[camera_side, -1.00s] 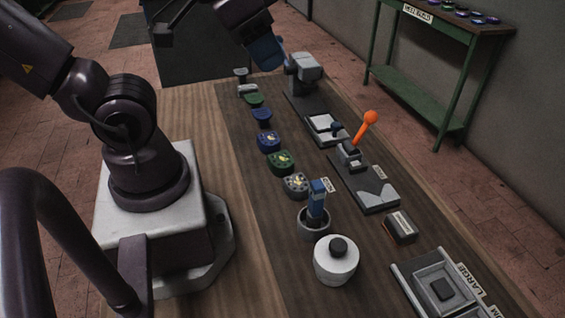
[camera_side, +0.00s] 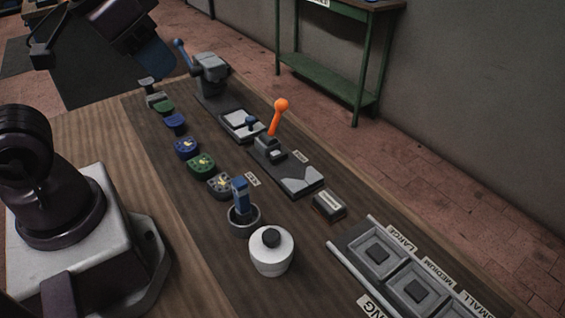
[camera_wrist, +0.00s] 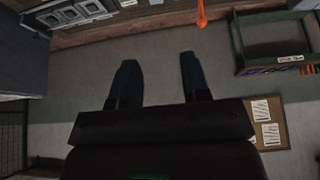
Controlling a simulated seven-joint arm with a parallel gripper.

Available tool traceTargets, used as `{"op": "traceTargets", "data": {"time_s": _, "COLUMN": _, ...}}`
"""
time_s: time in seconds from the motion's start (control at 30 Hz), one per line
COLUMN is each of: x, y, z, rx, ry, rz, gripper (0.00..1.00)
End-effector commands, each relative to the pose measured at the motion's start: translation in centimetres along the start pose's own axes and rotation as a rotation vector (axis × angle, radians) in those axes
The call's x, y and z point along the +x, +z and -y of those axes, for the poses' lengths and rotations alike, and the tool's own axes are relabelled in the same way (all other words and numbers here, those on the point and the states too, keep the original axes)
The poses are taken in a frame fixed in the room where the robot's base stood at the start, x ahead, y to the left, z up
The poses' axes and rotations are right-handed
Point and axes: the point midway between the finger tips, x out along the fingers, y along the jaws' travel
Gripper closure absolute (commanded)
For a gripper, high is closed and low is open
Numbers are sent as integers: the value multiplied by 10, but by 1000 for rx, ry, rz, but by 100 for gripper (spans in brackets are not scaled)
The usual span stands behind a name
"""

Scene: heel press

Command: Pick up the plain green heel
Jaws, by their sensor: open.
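The plain green heel (camera_side: 163,107) lies on the dark mat in the far part of a row of heels, between a grey one (camera_side: 156,98) and a plain blue one (camera_side: 176,122). Another green heel (camera_side: 202,165) nearer the camera has yellow marks on top. My gripper is raised beyond the far end of the row at the upper left of the side view, clear of the heels. In the wrist view my gripper (camera_wrist: 158,76) is open, with nothing between its two dark blue fingers. No heel can be made out in that view.
A grey press (camera_side: 211,75) with a blue lever stands right of the row's far end. An orange-handled press (camera_side: 277,118) is nearer. A blue-handled brush in a pot (camera_side: 242,210), a white jar (camera_side: 271,252) and labelled trays (camera_side: 378,255) stand in front. A green side table (camera_side: 330,60) is behind.

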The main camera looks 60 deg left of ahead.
Motion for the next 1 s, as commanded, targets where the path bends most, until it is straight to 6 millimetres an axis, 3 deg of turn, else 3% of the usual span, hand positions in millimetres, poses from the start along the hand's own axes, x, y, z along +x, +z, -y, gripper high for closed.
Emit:
{"op": "traceTargets", "data": {"time_s": 0.2, "x": 0, "y": 0, "z": 0, "rx": 0, "ry": 0, "rz": 0, "gripper": 57}}
{"op": "traceTargets", "data": {"time_s": 0.43, "x": 0, "y": 0, "z": 0, "rx": 0, "ry": 0, "rz": 0, "gripper": 7}}
{"op": "traceTargets", "data": {"time_s": 0.77, "x": 6, "y": 1, "z": 0, "rx": -1, "ry": 1, "rz": 28, "gripper": 7}}
{"op": "traceTargets", "data": {"time_s": 0.87, "x": 22, "y": 4, "z": 4, "rx": -24, "ry": 7, "rz": 109, "gripper": 7}}
{"op": "traceTargets", "data": {"time_s": 1.0, "x": 58, "y": 7, "z": 15, "rx": -141, "ry": 37, "rz": 274, "gripper": 7}}
